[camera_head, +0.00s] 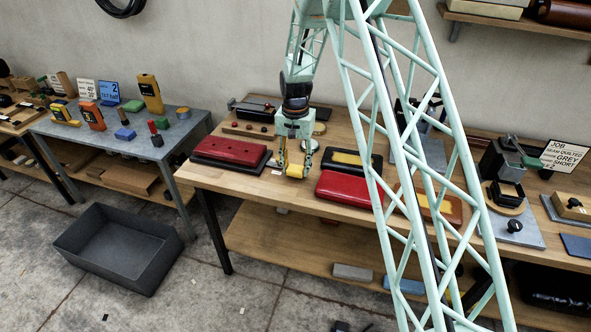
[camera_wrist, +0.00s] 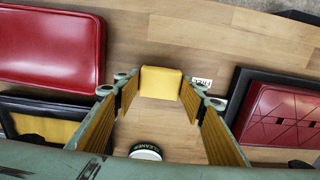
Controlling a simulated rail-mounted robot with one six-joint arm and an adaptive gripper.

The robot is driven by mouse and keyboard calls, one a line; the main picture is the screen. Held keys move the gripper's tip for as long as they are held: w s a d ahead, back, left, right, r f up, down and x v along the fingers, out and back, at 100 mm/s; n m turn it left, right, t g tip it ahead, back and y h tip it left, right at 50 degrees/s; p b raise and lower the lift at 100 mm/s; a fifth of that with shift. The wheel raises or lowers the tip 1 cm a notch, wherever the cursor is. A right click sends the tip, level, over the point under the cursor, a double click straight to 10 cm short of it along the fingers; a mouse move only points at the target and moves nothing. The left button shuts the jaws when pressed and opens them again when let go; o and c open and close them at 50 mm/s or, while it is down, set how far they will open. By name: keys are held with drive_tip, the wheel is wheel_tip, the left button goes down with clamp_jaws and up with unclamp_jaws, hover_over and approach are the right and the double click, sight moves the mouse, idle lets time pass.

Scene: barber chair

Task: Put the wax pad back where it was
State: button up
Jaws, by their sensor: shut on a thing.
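The yellow block that I take to be the wax pad (camera_head: 296,170) is between the fingers of my gripper (camera_head: 295,158), over the wooden bench near its front edge. In the wrist view the yellow block (camera_wrist: 161,82) sits at the tips of my gripper (camera_wrist: 160,95), which is shut on it. The finger inner faces are also yellow. A small white label (camera_wrist: 201,83) lies on the bench beside the block. I cannot tell whether the block touches the bench.
A red pad on a black base (camera_head: 230,151) lies left of my gripper, and a plain red pad (camera_head: 349,190) lies right. Behind is a black-framed yellow pad (camera_head: 345,159). A cleaner container (camera_wrist: 145,152) stands nearby. A grey bin (camera_head: 118,250) is on the floor.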

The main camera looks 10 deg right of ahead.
sight(296, 168)
drive_tip(key=shift+f, duration=0.5)
drive_tip(key=shift+f, duration=0.15)
drive_tip(key=o, duration=0.9)
drive_tip(key=shift+r+p, duration=0.4)
drive_tip(key=shift+r, duration=5.75)
drive_tip(key=shift+r, duration=0.1)
